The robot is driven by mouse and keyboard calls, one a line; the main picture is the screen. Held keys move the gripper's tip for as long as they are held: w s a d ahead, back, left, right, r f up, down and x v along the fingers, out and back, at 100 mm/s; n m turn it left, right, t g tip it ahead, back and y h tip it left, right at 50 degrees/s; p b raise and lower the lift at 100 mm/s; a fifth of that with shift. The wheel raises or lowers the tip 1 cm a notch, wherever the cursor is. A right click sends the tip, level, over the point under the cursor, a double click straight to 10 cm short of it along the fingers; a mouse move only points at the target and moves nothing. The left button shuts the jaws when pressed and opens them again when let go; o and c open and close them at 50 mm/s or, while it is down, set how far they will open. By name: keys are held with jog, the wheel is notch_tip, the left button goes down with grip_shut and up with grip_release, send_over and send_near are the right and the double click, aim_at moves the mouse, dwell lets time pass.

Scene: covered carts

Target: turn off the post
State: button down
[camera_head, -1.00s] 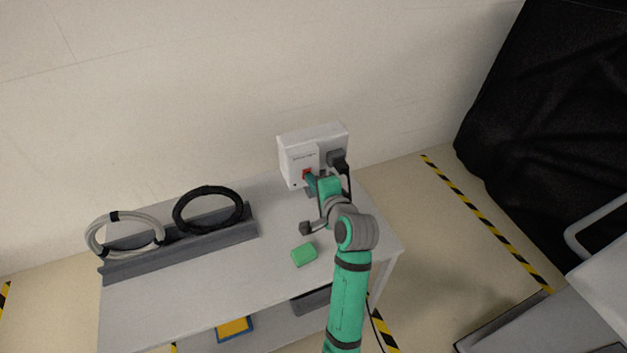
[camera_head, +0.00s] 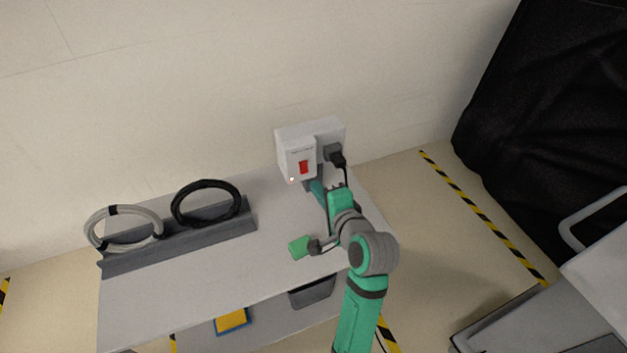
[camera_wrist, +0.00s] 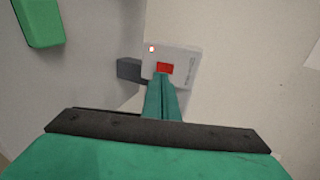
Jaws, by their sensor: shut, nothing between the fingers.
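The post (camera_head: 297,157) is a white box at the back of the table, with a red switch (camera_head: 303,167) on its front and a small light (camera_head: 291,180) at its lower left. A black plug (camera_head: 336,156) sits on its right side. In the wrist view the red switch (camera_wrist: 165,68) and the light (camera_wrist: 152,49) show just beyond my fingers. My gripper (camera_head: 316,186) is shut and empty, just below and in front of the switch. I cannot tell whether its tips (camera_wrist: 163,78) touch the box. The light looks whitish red.
A green block (camera_head: 299,247) lies on the table (camera_head: 215,270) close to my wrist. A grey rack (camera_head: 180,246) with a grey coil (camera_head: 92,233) and a black coil (camera_head: 176,207) stands at the left. A black-covered cart (camera_head: 545,100) is at the far right.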

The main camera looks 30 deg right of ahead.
aim_at(305, 170)
jog(key=s+r+g, duration=0.1)
jog(key=s+r, duration=0.3)
jog(key=shift+d+r+g, duration=0.2)
jog(key=shift+r+g, duration=0.05)
jog(key=shift+g, duration=0.15)
dwell(0.7)
jog(key=x, duration=1.4)
